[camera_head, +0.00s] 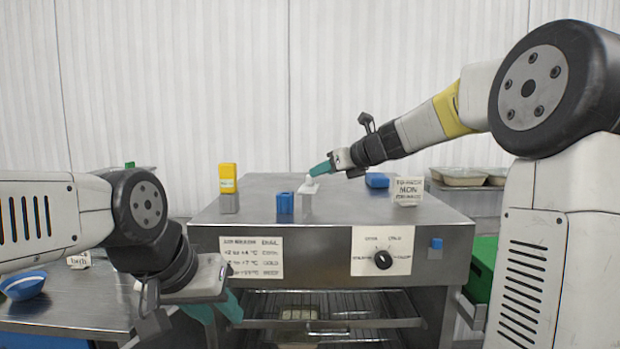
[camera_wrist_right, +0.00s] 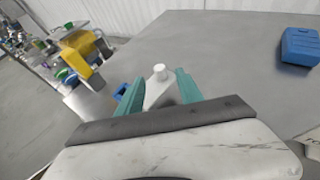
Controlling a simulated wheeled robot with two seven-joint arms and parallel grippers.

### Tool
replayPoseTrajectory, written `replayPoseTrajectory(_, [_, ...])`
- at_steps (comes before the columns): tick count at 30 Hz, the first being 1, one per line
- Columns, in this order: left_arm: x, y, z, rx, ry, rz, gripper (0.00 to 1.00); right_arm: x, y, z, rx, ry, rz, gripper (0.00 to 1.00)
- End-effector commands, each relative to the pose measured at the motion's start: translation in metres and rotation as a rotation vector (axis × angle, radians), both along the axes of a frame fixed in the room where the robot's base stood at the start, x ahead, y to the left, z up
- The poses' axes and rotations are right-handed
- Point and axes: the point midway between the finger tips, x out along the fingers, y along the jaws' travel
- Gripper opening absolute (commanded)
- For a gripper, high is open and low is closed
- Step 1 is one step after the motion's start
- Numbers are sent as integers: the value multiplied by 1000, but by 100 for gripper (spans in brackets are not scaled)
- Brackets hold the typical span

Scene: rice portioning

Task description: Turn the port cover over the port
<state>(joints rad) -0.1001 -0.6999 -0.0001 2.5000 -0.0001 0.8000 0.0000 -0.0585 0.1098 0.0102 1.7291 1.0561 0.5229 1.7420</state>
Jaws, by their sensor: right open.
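The port cover (camera_head: 308,187) is a small white plate with a round knob, near the front middle of the steel cabinet's top. In the right wrist view the white cover (camera_wrist_right: 159,92) lies between my right gripper's teal fingers. My right gripper (camera_head: 320,168) is open, with its fingers either side of the cover; I cannot tell whether they touch it. A small grey block (camera_head: 306,203) shows under the cover in the head view; the port itself cannot be made out. My left gripper (camera_head: 215,309) is low before the cabinet's left front, its fingers apart and empty.
On the cabinet top stand a yellow block (camera_head: 228,176) on a grey base, a blue block (camera_head: 285,203), another blue block (camera_head: 377,180) and a label card (camera_head: 408,190). A dial (camera_head: 383,259) is on the front, above an open rack (camera_head: 330,322). A blue bowl (camera_head: 23,285) sits left.

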Motion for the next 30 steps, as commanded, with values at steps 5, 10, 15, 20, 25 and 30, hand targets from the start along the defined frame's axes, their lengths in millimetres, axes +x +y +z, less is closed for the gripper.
replayPoseTrajectory(5, [0,0,0,0,0,0,36,16,13,-9,7,5,0,43])
replayPoseTrajectory(10, [0,0,0,0,0,0,36,36,28,-19,6,4,-1,43])
replayPoseTrajectory(15, [0,0,0,0,0,0,36,51,39,-27,5,4,0,43])
replayPoseTrajectory(20, [0,0,0,0,0,0,36,56,43,-29,5,2,-1,43])
replayPoseTrajectory(25, [0,0,0,0,0,0,36,57,43,-29,4,2,-1,43])
replayPoseTrajectory(30, [0,0,0,0,0,0,36,56,43,-29,3,2,-1,20])
